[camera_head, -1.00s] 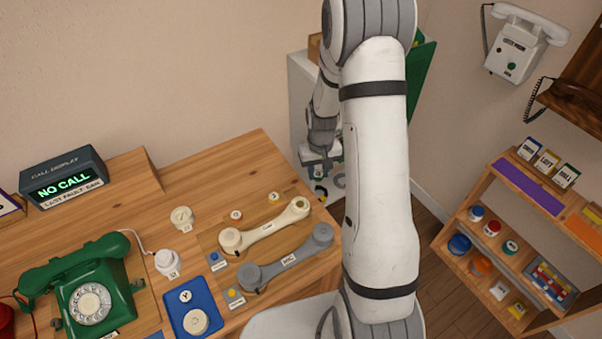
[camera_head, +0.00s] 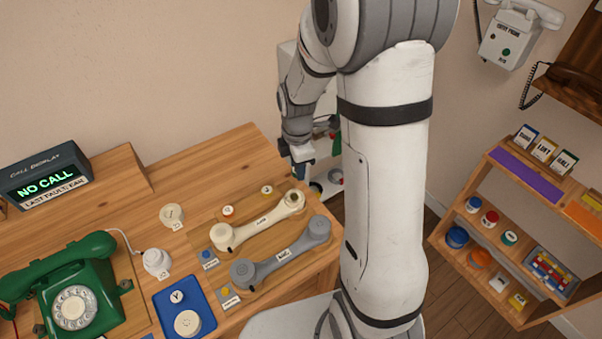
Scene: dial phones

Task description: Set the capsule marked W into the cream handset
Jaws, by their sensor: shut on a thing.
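The cream handset (camera_head: 262,222) lies slantwise on the wooden desk. Its right cup (camera_head: 294,199) faces up and shows a darker round hollow; its left end (camera_head: 223,234) is the other cup. My gripper (camera_head: 301,168) is above and just beyond the right cup, apart from it. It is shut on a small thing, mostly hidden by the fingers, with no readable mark. I cannot make out a letter W anywhere. A capsule marked Y (camera_head: 177,296) lies in a blue tray (camera_head: 205,307) at the front.
A grey handset (camera_head: 283,257) lies in front of the cream one. Small round caps (camera_head: 228,211) lie behind the cream handset. A green dial phone (camera_head: 78,292) and a call display (camera_head: 44,178) reading NO CALL stand left. A shelf unit (camera_head: 510,235) stands right.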

